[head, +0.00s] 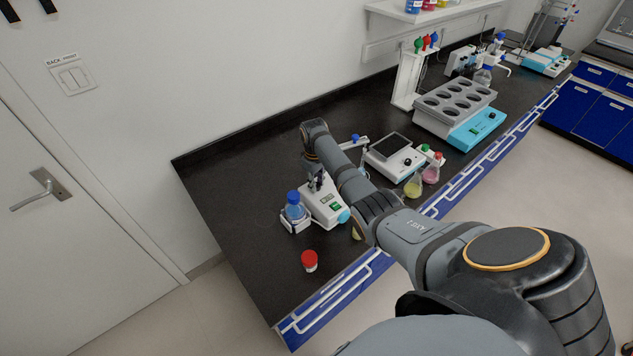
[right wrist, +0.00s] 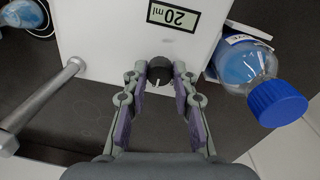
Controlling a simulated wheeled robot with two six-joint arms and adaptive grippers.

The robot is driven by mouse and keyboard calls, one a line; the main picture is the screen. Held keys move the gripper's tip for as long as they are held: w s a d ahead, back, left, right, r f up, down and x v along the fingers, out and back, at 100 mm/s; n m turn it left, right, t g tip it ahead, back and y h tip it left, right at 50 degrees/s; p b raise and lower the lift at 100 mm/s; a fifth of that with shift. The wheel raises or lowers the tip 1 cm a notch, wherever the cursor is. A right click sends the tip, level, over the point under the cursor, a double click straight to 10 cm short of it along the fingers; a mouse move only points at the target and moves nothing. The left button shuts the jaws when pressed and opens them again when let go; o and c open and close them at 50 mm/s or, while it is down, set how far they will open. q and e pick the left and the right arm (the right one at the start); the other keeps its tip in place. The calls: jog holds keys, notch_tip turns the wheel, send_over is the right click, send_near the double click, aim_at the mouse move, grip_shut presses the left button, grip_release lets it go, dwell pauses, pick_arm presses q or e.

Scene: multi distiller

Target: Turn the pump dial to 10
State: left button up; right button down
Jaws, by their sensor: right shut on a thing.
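The pump is a small white unit (head: 322,216) near the left end of the dark bench. In the right wrist view its white face (right wrist: 110,35) carries a display (right wrist: 174,14) that reads 20 ml, upside down in the picture. The black round dial (right wrist: 159,65) sits below the display. My right gripper (right wrist: 159,73) has its fingertips on both sides of the dial, shut on it. In the head view the right gripper (head: 316,181) is small and dark above the pump, and the dial cannot be made out. My left gripper is not in view.
A blue-capped bottle (right wrist: 262,85) stands close beside the pump; it also shows in the head view (head: 294,207). A red-capped jar (head: 309,261), a balance (head: 392,156) and flasks stand nearby. The bench's left end is clear.

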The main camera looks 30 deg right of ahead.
jog(key=c, duration=1.1)
grip_release()
jog(key=shift+o, duration=0.2)
notch_tip(320, 180, up, 12)
jog(key=shift+a, duration=0.3)
jog(key=shift+s, duration=0.1)
